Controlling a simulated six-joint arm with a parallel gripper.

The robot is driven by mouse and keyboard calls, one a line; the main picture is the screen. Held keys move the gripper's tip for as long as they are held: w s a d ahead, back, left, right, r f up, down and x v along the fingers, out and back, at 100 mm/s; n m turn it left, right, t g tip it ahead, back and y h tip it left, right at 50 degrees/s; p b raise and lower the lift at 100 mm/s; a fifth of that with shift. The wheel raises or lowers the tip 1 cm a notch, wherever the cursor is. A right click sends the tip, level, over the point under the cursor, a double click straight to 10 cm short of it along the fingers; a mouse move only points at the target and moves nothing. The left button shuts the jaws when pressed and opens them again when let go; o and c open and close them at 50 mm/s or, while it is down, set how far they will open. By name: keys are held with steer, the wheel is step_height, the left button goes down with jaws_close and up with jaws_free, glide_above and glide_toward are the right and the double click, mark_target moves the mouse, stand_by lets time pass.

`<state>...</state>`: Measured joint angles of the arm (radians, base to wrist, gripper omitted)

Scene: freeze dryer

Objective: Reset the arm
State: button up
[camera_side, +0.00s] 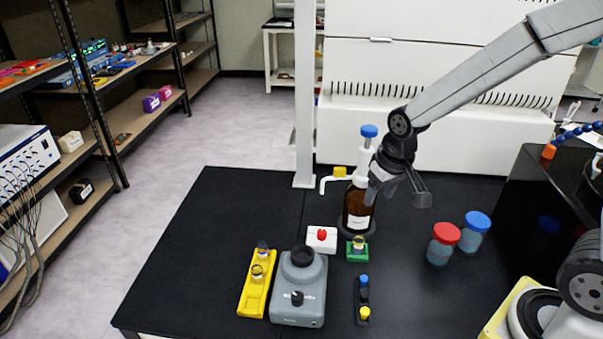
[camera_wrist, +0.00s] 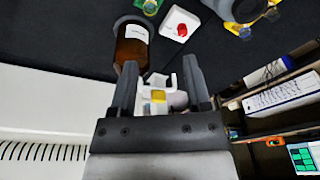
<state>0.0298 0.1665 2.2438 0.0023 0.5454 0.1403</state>
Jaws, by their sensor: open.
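My gripper (camera_side: 398,192) is open, its two fingers spread, to the right of the upper part of a brown bottle (camera_side: 357,212). The bottle stands upright with a white dispenser pump (camera_side: 362,158) that has a blue top (camera_side: 369,131) and a yellow part (camera_side: 340,171). One finger overlaps the bottle's shoulder in the side view; I cannot tell whether they touch. In the wrist view my gripper (camera_wrist: 160,68) has the white and yellow dispenser head (camera_wrist: 157,97) showing between its fingers, with the brown bottle (camera_wrist: 131,47) beyond. Nothing is clearly gripped.
On the black table (camera_side: 200,230) are a grey mixer (camera_side: 300,290), a yellow rack (camera_side: 257,285), a green holder (camera_side: 357,250), a white box with a red button (camera_side: 321,239), a dark vial rack (camera_side: 363,300), and red-lidded (camera_side: 443,243) and blue-lidded (camera_side: 475,232) jars. The table's left is clear.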

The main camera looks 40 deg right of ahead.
steer(key=s+a+f+n, duration=0.1)
steer(key=s+f+n, duration=0.1)
steer(key=s, duration=0.6)
steer(key=shift+s+f, duration=0.15)
steer(key=shift+f, duration=0.05)
stand_by(0.6)
